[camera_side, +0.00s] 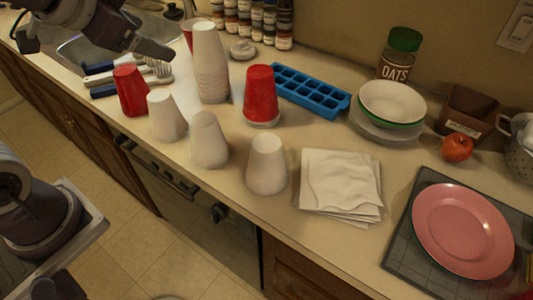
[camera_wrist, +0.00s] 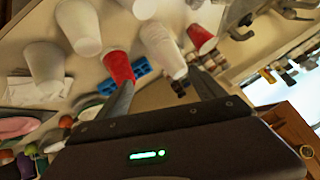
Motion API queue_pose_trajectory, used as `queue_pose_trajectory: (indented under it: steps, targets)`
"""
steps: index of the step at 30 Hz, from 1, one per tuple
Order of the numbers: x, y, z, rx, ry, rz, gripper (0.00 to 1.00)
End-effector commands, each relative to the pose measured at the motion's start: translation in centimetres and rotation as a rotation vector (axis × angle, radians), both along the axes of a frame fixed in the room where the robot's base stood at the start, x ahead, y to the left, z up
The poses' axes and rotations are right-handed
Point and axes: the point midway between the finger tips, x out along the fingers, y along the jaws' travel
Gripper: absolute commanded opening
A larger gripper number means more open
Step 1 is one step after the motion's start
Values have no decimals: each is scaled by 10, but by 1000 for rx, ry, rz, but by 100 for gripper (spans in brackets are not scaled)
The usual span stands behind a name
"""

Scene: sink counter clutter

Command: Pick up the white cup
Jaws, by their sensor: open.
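Several white cups stand upside down along the counter's front. In the side view, one is at left (camera_side: 167,117), one in the middle (camera_side: 209,141) and one at right (camera_side: 266,166). A tall stack of white cups (camera_side: 209,65) stands behind them. My gripper (camera_side: 155,50) is at the upper left, above the counter and left of the stack, apart from the cups. In the wrist view, my gripper (camera_wrist: 163,92) has its fingers spread with nothing held between them. White cups (camera_wrist: 78,27) also show there, tilted in the picture.
Red cups stand left (camera_side: 130,91) and centre (camera_side: 260,95), close to the white ones. Behind are a blue ice tray (camera_side: 311,92) and spice jars (camera_side: 262,22). Napkins (camera_side: 340,182), bowls (camera_side: 392,102) and a pink plate (camera_side: 463,230) are right. Utensils (camera_side: 120,75) lie left.

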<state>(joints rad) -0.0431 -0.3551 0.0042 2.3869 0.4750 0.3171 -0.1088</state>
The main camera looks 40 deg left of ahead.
Motion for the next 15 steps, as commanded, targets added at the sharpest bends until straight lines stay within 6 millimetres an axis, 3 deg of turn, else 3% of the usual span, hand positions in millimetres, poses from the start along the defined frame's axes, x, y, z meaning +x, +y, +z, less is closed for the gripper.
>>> queue_pose_trajectory:
  steps: [1,3,6,8,10,12,15]
  targets:
    - [43,-3,-7,57,-45,-110,79]
    - [95,-28,-24,93,-121,-341,79]
    - [124,-86,-70,-1,-163,-720,79]
    - [112,-120,-100,-124,-153,-932,79]
    - [85,-145,-125,-282,-125,-1121,79]
    - [60,-158,-136,-414,-96,-1241,79]
    - [37,-165,-142,-532,-68,-1332,79]
